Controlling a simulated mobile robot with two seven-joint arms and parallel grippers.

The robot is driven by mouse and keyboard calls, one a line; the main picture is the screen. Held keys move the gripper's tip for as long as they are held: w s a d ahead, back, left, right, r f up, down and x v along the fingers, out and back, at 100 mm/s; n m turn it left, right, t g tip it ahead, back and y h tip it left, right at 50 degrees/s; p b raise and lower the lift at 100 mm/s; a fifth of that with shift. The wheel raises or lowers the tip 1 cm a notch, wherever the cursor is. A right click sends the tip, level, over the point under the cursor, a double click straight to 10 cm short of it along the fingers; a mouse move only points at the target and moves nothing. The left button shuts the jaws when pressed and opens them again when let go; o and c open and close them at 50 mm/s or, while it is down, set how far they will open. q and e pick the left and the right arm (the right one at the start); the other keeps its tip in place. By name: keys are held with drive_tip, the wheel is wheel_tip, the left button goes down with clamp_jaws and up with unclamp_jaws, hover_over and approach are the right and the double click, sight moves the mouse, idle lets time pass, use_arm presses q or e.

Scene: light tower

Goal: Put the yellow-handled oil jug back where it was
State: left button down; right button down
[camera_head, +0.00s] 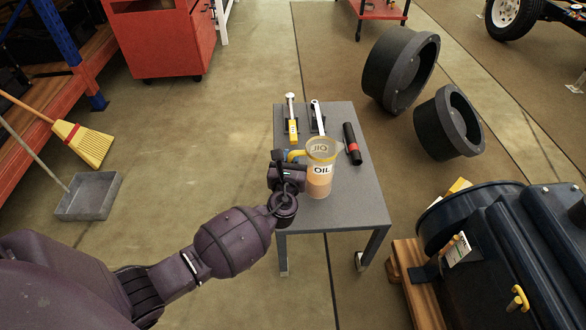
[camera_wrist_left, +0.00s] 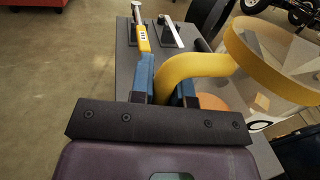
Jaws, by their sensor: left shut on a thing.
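The oil jug (camera_head: 320,176) is clear with a yellow handle and rim, an "OIL" label and amber liquid in its lower part. It is upright over the front part of the small grey table (camera_head: 350,205); I cannot tell whether its base touches the top. My left gripper (camera_head: 290,160) reaches in from the left and is shut on the jug's yellow handle. In the left wrist view the blue fingers (camera_wrist_left: 165,88) stand on both sides of the yellow handle (camera_wrist_left: 195,70). My right gripper is not in view.
A yellow-handled tool (camera_head: 292,122), a wrench (camera_head: 318,116) and a black-and-red flashlight (camera_head: 352,143) lie on the table's back half. A large dark machine (camera_head: 500,250) on a wooden pallet stands at right. The table's front right corner is bare.

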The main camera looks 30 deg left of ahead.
use_arm(q)
drive_tip(key=shift+f+b, duration=0.85)
drive_tip(key=shift+f, duration=1.3)
drive_tip(key=c, duration=1.1)
unclamp_jaws()
drive_tip(key=shift+r, duration=0.1)
